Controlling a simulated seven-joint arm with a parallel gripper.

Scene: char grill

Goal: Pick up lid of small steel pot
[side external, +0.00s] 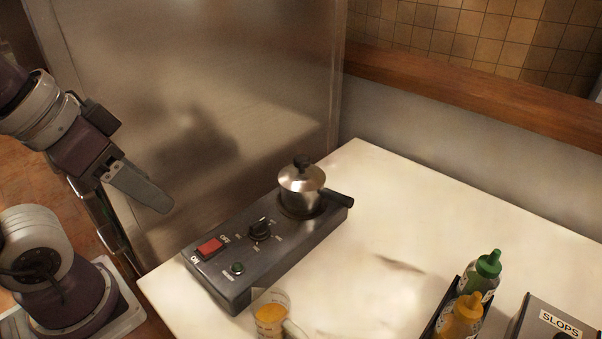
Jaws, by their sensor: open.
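A small steel pot (300,203) stands upright on the far end of a dark hot plate. Its steel lid (301,177) sits on top, with a round black knob (302,160) in the middle. The pot's black handle (338,198) points to the right. My gripper (165,205) is in the air to the left of the pot and lid, well apart from them, above the left side of the counter. It is open and nothing shows in it. From this side its fingers overlap, so the gap between them is hidden.
The hot plate (228,285) has a red switch (209,246) and a black dial (260,229). A measuring cup (271,318) with yellow contents is in front. Green (488,264) and yellow (462,312) bottles and a SLOPS container (560,322) stand at right. A steel panel (200,90) rises behind. The counter's middle (390,210) is clear.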

